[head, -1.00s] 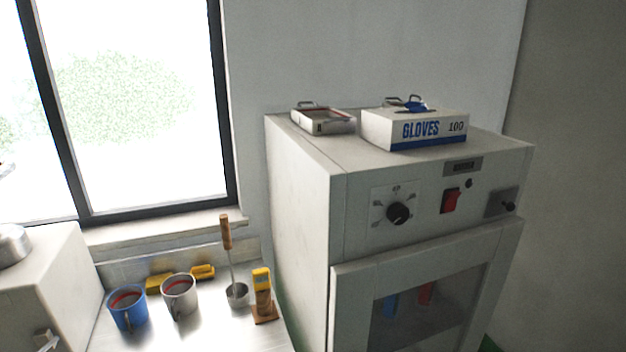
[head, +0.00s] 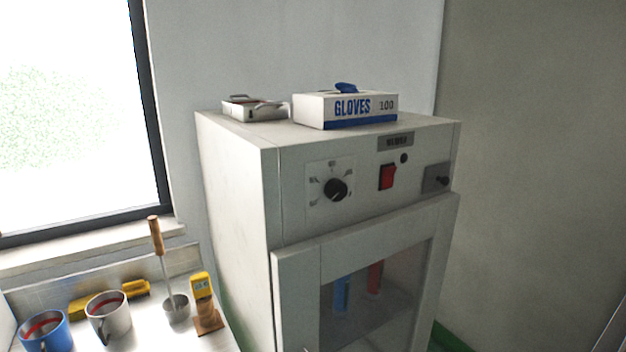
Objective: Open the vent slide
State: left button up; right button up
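The vent slide (head: 437,178) is a small dark plate with a black knob (head: 443,181) at the upper right of the cabinet's front panel. The knob sits toward the plate's right side; whether the vent behind it is open cannot be told. The cabinet (head: 232,190) is a pale grey oven-like box with a dial (head: 336,189), a red switch (head: 387,177) and a glazed door (head: 285,300), which looks closed. Neither of my grippers shows in the head view.
Space right of the cabinet looks clear.

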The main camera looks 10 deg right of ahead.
aim_at(436, 177)
jog(key=u, duration=1.95)
jog(key=k, duration=0.95)
jog(key=z, duration=1.9)
